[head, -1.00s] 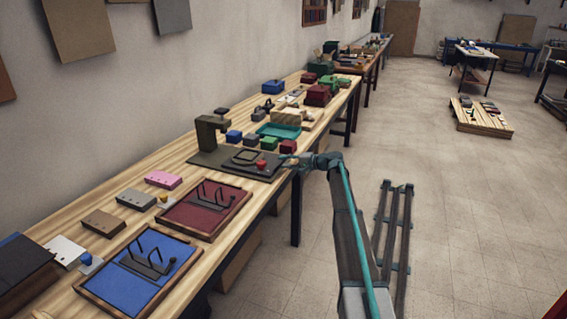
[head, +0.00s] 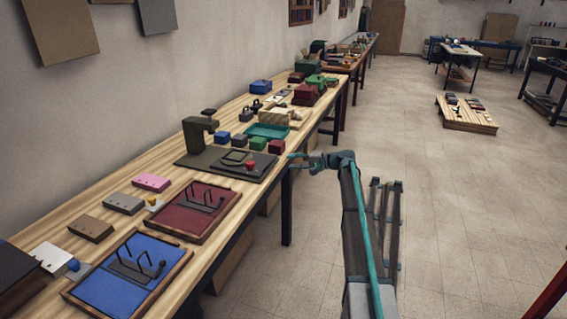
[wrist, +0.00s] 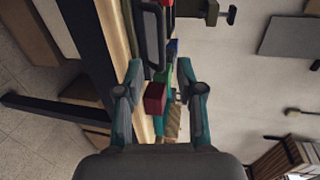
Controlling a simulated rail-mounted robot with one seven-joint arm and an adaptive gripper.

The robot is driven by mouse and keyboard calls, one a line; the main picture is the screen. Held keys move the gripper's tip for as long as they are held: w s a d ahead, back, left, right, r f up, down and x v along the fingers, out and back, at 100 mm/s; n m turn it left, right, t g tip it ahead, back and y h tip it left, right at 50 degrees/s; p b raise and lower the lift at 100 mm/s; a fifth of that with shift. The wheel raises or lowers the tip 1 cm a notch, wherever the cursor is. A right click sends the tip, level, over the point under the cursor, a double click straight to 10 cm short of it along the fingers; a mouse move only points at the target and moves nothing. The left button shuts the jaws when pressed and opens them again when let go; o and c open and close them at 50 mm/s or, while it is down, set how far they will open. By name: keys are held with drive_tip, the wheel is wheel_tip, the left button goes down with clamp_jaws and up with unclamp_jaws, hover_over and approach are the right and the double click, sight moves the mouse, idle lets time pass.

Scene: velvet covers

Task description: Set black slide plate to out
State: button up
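The black slide plate (head: 228,170) lies on the dark base of a grey-green press-like stand (head: 195,135) on the long wooden bench. A red knob (head: 250,165) stands at its right end, near the bench's front edge. My gripper (head: 293,157) is just off the bench edge, to the right of the knob and apart from it. In the wrist view my gripper (wrist: 160,70) is open and empty between its teal fingers. A dark plate edge (wrist: 153,38) shows beyond the fingertips there, with part of the red knob (wrist: 165,3) at the top.
A dark red block (head: 276,146) and a green block (head: 258,143) sit behind the plate, near a teal tray (head: 268,131). Maroon (head: 200,207) and blue (head: 125,285) framed trays with upright black hooks lie nearer. The floor right of the bench is open.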

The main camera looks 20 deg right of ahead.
drive_tip(key=shift+v, duration=1.25)
drive_tip(key=s+a+f+n+g+h+p, duration=0.1)
drive_tip(key=s+a+f+g+h, duration=0.25)
drive_tip(key=s+f, duration=0.9)
drive_tip(key=s+a+f+g+h, duration=0.2)
drive_tip(key=s+a+f, duration=0.2)
drive_tip(key=s+f, duration=0.8)
drive_tip(key=s+a+f+n+g+h+p, duration=0.1)
drive_tip(key=s+a+f+g+h, duration=0.15)
drive_tip(key=s+f, duration=0.9)
drive_tip(key=s+a+f+n+g+h, duration=0.1)
drive_tip(key=s+a+f+g, duration=0.1)
drive_tip(key=s, duration=1.1)
drive_tip(key=s+a+f+n+g+h+p, duration=0.1)
drive_tip(key=s+a+f+n+g+h, duration=0.1)
drive_tip(key=s, duration=1.2)
drive_tip(key=s+a+f+n+g+h+p, duration=0.1)
drive_tip(key=s+a+f+n+g, duration=0.1)
drive_tip(key=s, duration=1.2)
wheel_tip(320, 180, down, 4)
drive_tip(key=shift+a+r+g+h, duration=0.3)
drive_tip(key=shift+a+g, duration=0.5)
drive_tip(key=shift+g, duration=0.2)
